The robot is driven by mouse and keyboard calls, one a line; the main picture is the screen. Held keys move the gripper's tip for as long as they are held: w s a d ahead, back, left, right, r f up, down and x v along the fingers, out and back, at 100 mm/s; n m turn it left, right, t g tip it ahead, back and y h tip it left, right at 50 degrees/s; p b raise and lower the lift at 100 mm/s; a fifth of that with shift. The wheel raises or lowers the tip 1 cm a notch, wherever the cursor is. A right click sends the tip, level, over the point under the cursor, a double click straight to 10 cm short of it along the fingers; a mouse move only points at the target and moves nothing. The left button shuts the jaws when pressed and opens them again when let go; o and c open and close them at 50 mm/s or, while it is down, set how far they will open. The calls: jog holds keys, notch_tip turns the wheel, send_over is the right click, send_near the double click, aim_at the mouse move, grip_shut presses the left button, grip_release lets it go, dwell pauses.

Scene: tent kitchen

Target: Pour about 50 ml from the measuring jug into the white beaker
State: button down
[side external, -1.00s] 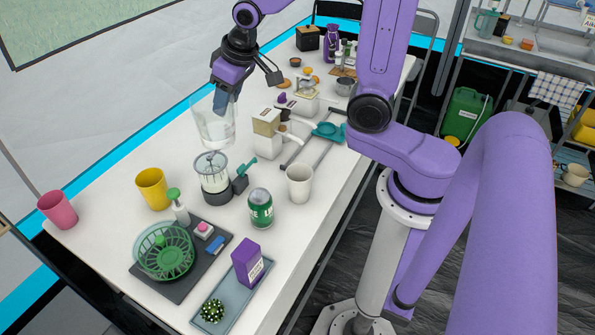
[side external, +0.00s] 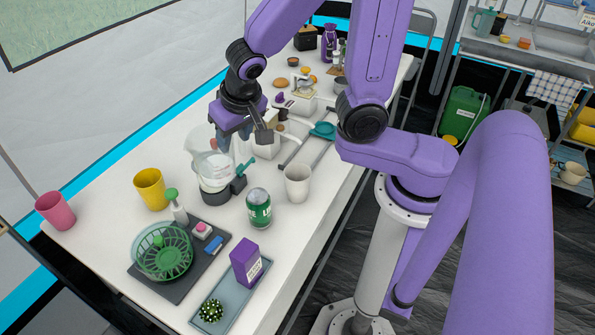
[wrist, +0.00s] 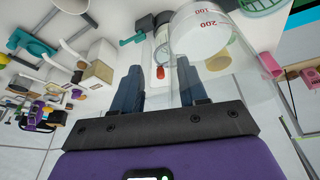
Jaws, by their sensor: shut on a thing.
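My gripper (side external: 240,137) is shut on the clear measuring jug (side external: 202,147) and holds it above the table. The jug has red markings, and 100 and 200 can be read in the wrist view (wrist: 208,28). Pale contents show in its lower part. From the side, the jug overlaps a glass vessel on a dark base, so its exact tilt is hard to tell. The white beaker (side external: 298,183) stands upright on the table, to the right of and apart from the jug. The inside of the beaker is too small to read.
The dark base (side external: 216,196) with a teal lever stands just below the jug. A yellow cup (side external: 150,189) is farther left. White boxes and a metal rail frame (side external: 318,150) lie behind the beaker.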

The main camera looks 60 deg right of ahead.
jog(key=s+a+f+m+g+h, duration=0.1)
jog(key=s+a+f+m+g, duration=0.1)
jog(key=s+m, duration=0.4)
jog(key=s+a+f+m+g+h, duration=0.1)
jog(key=s+a+f+m, duration=0.1)
jog(key=s+m, duration=0.35)
jog(key=s+f+m+g, duration=0.2)
jog(key=f+m, duration=0.4)
jog(key=m, duration=0.1)
jog(key=s+a+f+m+g+y, duration=0.1)
jog(key=s+f+m+g, duration=0.1)
jog(key=f+m, duration=0.5)
jog(key=shift+s+a+g+y, duration=0.15)
jog(key=shift+s+g+y, duration=0.2)
jog(key=shift+s, duration=0.45)
jog(key=shift+m, duration=0.35)
jog(key=shift+r, duration=0.1)
